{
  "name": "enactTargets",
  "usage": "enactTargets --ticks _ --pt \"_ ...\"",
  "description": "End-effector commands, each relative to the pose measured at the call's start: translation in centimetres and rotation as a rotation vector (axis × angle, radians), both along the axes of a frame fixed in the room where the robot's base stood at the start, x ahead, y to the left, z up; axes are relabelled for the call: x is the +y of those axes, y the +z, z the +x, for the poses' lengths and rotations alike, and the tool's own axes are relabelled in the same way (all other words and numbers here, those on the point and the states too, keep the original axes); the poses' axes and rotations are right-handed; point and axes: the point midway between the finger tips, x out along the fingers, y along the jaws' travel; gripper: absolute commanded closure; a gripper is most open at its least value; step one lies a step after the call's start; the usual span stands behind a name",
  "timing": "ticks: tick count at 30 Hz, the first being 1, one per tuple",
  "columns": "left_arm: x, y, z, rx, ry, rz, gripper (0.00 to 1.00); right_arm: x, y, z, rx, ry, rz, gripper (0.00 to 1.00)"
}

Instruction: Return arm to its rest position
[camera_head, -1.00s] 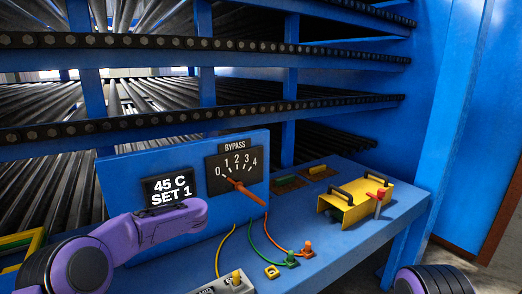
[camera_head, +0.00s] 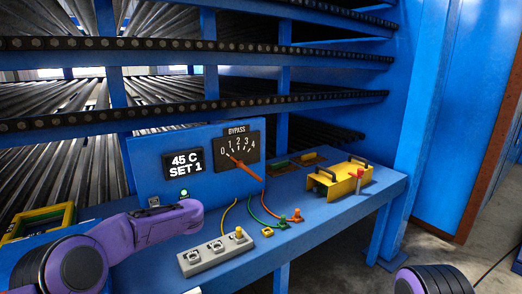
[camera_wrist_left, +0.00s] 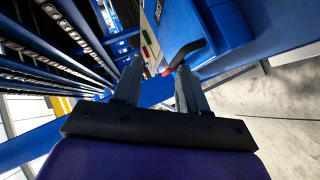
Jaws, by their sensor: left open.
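My left arm (camera_head: 150,228) is purple and comes in from the left in the head view, in front of the blue bench (camera_head: 318,212). Its gripper does not show there. In the left wrist view my left gripper (camera_wrist_left: 158,72) is open, with two grey fingers apart and nothing held between them. A dark ribbed joint of mine shows at the bottom right of the head view. My right gripper is out of view.
Roller racks stand behind. Concrete floor (camera_head: 440,250) is clear at right.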

Motion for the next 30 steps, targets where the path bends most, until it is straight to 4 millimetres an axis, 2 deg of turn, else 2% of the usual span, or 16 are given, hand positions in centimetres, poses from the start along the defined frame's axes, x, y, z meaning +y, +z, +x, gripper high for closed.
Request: enactTargets --ticks 2,5,8,11,17,20,23,26,27,29,30 --pt "-0.1 0.2 1.0 -0.043 -0.047 0.025 0.58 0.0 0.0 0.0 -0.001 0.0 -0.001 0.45" --pt "-0.8 -0.6 1.5 -0.038 -0.131 0.07 0.58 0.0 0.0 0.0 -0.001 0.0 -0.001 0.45" --pt "-1.5 -1.8 1.7 -0.018 -0.212 0.115 0.58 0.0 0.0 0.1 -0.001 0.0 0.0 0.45" --pt "-2.3 -3.8 1.6 0.02 -0.308 0.159 0.58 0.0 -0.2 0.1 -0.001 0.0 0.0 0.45" --pt "-4.4 -10.8 -0.1 0.153 -0.56 0.239 0.58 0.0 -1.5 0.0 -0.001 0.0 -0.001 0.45" --pt "-5.6 -15.2 -2.1 0.241 -0.698 0.259 0.58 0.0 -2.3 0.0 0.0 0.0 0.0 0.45" --pt "-6.8 -20.7 -5.2 0.355 -0.856 0.261 0.58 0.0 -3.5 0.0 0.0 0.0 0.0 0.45" --pt "-7.9 -27.4 -10.4 0.506 -1.038 0.234 0.58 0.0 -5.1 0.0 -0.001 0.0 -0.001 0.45" --pt "-8.3 -30.0 -13.0 0.574 -1.11 0.212 0.58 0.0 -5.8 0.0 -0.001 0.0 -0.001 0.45" --pt "-8.7 -33.6 -17.3 0.675 -1.211 0.172 0.58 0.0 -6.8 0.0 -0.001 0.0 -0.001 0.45" --pt "-8.8 -35.7 -20.3 0.742 -1.273 0.138 0.58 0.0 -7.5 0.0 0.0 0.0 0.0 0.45"
